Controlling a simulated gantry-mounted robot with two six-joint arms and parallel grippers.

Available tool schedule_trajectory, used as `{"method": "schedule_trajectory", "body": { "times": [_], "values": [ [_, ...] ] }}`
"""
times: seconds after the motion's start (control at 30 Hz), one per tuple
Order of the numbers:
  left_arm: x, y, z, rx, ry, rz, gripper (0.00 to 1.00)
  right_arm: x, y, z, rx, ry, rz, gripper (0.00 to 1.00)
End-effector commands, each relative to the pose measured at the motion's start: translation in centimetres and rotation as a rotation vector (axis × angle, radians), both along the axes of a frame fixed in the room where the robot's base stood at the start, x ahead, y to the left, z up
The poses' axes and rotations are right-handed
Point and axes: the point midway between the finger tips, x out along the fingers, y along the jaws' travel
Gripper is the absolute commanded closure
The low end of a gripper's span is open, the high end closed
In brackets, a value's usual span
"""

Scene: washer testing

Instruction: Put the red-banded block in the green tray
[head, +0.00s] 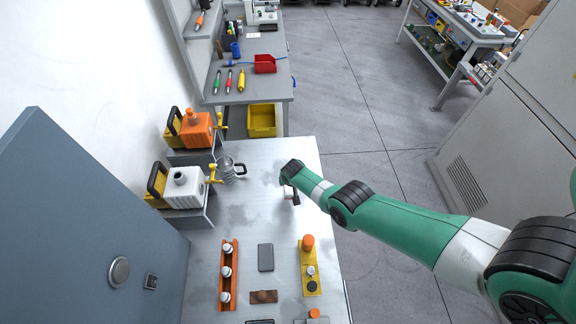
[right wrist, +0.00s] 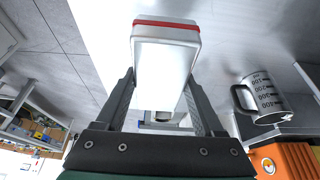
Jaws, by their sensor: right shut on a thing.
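The red-banded block (right wrist: 166,50) is a white block with a red stripe near one end. It sits between the two dark fingers of my right gripper (right wrist: 163,95), which are shut on it, in the right wrist view. In the head view my right gripper (head: 290,196) is over the right part of the grey metal table, mostly hidden under its own wrist. I cannot clearly tell its height above the table. I see no green tray in either view. My left gripper is not in view.
The metal table (head: 245,215) holds an orange rack (head: 228,275), a dark flat block (head: 265,257), a brown piece (head: 263,297) and a yellow rack (head: 309,270). The table's middle is clear.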

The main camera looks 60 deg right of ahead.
Motion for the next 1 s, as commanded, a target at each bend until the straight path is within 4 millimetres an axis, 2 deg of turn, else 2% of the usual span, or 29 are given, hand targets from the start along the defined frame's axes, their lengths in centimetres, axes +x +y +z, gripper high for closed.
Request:
{"method": "schedule_trajectory", "body": {
  "times": [0.03, 0.23, 0.43, 1.0],
  "values": [
    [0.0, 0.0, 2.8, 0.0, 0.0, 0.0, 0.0, -0.7, 0.8, 1.8, -0.001, 0.0, 0.003, 1.0],
    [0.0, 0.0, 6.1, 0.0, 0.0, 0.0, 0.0, -2.8, 3.4, 2.8, -0.003, -0.002, 0.002, 1.0],
    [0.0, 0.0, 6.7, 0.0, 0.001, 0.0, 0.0, -3.8, 4.7, 2.9, -0.003, -0.002, 0.001, 1.0],
    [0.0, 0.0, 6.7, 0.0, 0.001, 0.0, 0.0, -3.9, 5.3, 2.7, -0.002, -0.003, 0.009, 1.0]
  ]
}}
